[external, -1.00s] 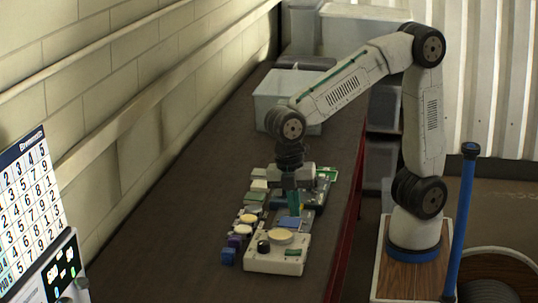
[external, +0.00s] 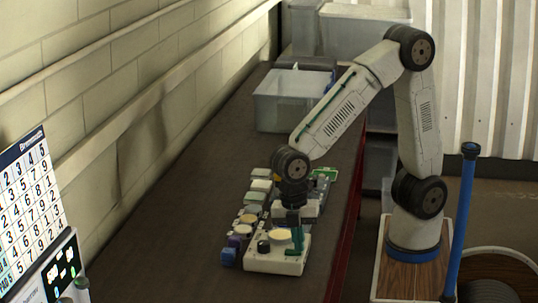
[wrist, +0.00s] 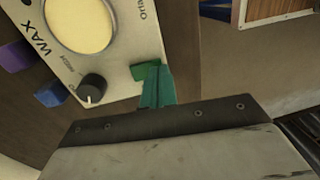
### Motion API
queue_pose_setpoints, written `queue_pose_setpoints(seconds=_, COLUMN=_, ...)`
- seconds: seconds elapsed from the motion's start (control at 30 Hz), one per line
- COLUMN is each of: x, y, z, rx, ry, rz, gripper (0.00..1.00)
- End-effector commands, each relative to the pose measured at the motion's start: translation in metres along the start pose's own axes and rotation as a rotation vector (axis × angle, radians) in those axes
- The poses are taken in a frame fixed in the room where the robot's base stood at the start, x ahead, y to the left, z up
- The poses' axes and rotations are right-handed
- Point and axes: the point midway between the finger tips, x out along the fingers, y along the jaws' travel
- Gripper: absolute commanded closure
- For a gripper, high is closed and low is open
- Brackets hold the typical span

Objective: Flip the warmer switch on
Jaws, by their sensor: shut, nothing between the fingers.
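The wax warmer (external: 262,265) is a white box with a round cream wax pot (external: 280,237) and a black knob (external: 263,247), near the front of the bench. In the wrist view the warmer (wrist: 120,62) shows "WAX" lettering, the cream pot (wrist: 78,22) and the black knob (wrist: 93,88). My gripper (external: 297,252) is shut and empty, its teal fingers pointing down at the warmer's right part. In the wrist view my gripper (wrist: 154,78) overlaps the warmer's edge. The switch is not clearly seen; the fingers cover that area, and I cannot tell if they touch it.
Small blue (external: 229,256) and purple blocks lie left of the warmer. Several small containers stand in a row behind it. A clear bin (external: 285,108) stands farther back. The bench (external: 165,240) is bare to the left, and its red edge runs along the right.

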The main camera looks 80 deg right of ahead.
Motion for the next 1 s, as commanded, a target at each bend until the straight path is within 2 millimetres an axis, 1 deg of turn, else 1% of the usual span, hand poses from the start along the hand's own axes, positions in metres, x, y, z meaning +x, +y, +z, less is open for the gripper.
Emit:
queue_pose_setpoints(seconds=0.03, x=0.004, y=-0.002, z=0.000, rx=0.000, ry=-0.002, rz=-0.002, gripper=1.00)
queue_pose_setpoints(seconds=0.3, x=0.003, y=-0.001, z=0.000, rx=0.000, ry=-0.002, rz=-0.002, gripper=1.00)
queue_pose_setpoints(seconds=0.7, x=-0.003, y=0.013, z=0.000, rx=0.001, ry=-0.002, rz=-0.002, gripper=1.00)
queue_pose_setpoints(seconds=1.0, x=-0.004, y=0.013, z=0.000, rx=0.000, ry=-0.001, rz=-0.001, gripper=1.00)
